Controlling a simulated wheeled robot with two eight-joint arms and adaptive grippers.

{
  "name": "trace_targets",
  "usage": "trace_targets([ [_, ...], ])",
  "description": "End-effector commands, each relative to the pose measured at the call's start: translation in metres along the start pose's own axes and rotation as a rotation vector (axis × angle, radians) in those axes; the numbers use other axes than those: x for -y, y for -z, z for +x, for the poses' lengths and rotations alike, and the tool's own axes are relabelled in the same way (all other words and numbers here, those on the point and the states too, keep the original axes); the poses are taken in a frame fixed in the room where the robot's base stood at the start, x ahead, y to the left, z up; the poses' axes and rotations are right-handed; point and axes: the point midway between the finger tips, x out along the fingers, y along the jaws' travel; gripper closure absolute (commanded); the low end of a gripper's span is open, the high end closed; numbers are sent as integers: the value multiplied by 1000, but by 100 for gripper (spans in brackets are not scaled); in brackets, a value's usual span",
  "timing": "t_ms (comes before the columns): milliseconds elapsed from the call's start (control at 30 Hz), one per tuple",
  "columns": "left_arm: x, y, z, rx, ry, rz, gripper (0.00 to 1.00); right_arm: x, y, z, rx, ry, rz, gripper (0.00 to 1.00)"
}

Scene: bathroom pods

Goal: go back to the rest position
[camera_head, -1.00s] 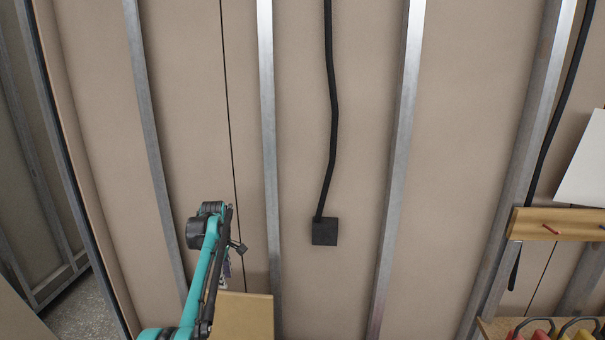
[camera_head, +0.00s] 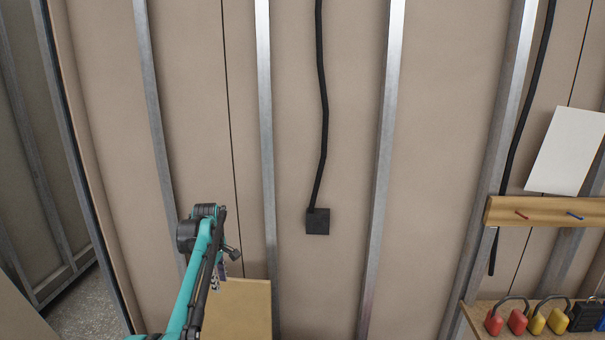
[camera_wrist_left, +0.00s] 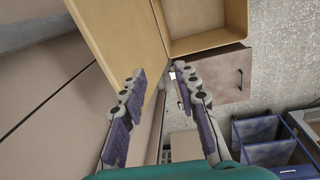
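My left arm rises at the lower left of the head view, its teal link partly covering the left gripper (camera_head: 219,272). In the left wrist view the left gripper (camera_wrist_left: 160,74) has its two purple-padded fingers spread apart, with nothing between them. It points down past a tan wooden board (camera_wrist_left: 118,38). The board (camera_head: 240,308) also shows beside the arm in the head view. I cannot tell from these frames whether the gripper touches it. My right arm and gripper are not in view.
A black cable runs down the wall to a black box (camera_head: 317,221). A wooden rail (camera_head: 545,211) and a shelf (camera_head: 482,318) with several coloured padlocks (camera_head: 517,321) are at the right. The wrist view shows a brown drawer front (camera_wrist_left: 222,80) and blue crates (camera_wrist_left: 258,132) on the floor.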

Motion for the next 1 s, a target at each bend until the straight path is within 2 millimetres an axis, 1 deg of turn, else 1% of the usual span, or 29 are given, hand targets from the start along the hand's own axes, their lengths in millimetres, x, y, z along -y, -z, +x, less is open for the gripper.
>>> trace_targets([
  [267, 21, -15, -31, -17, -48, 141, 69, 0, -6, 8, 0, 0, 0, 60],
  [367, 36, -24, -45, -29, -73, 217, 69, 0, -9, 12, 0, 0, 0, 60],
  [467, 60, -37, -61, -47, -106, 319, 69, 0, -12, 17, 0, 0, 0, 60],
  [567, 92, -52, -75, -72, -143, 442, 69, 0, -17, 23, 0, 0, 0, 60],
  [600, 106, -58, -78, -84, -159, 492, 69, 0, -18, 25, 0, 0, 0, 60],
  [667, 128, -67, -83, -103, -181, 566, 69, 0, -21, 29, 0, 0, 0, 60],
  [700, 144, -73, -84, -116, -194, 615, 69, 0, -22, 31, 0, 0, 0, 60],
  [733, 156, -78, -84, -127, -205, 652, 69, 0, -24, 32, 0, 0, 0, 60],
  [867, 211, -98, -78, -178, -247, 812, 69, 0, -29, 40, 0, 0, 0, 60],
  [900, 228, -104, -74, -194, -258, 861, 69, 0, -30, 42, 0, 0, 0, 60],
  [967, 254, -112, -65, -221, -276, 934, 69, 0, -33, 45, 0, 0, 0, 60],
  [1000, 272, -118, -58, -240, -287, 981, 69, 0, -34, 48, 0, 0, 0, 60],
])
